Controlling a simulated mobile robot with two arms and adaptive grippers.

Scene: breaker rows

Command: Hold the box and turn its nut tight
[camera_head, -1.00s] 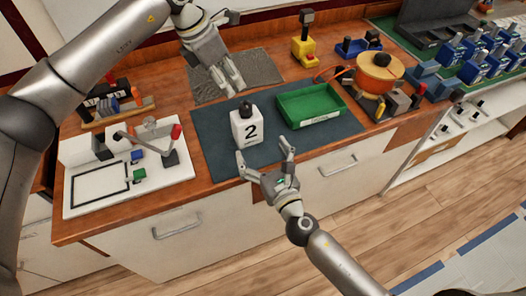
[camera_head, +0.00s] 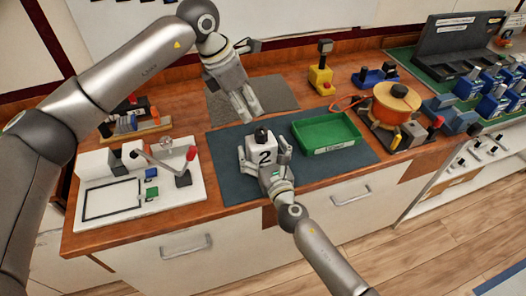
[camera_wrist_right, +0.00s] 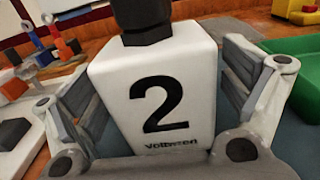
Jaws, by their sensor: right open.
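The white box (camera_head: 258,154) marked "2" stands upright on the dark blue mat (camera_head: 227,185). A black nut (camera_head: 261,134) sits on its top. My right gripper (camera_head: 263,160) is open at the box's front, with one finger on each side of it. The right wrist view shows the box (camera_wrist_right: 160,92) between the spread fingers, with the lower part of the nut (camera_wrist_right: 146,18) above; I cannot tell if the fingers touch it. My left gripper (camera_head: 250,115) hangs pointing down, just behind and above the nut, apart from it. Whether it is open or shut is unclear.
A green tray (camera_head: 327,148) stands close to the right of the box. A white board with a lever (camera_head: 180,165) is on the left. An orange round device (camera_head: 396,100) stands at the right. A grey mat (camera_head: 283,92) lies behind.

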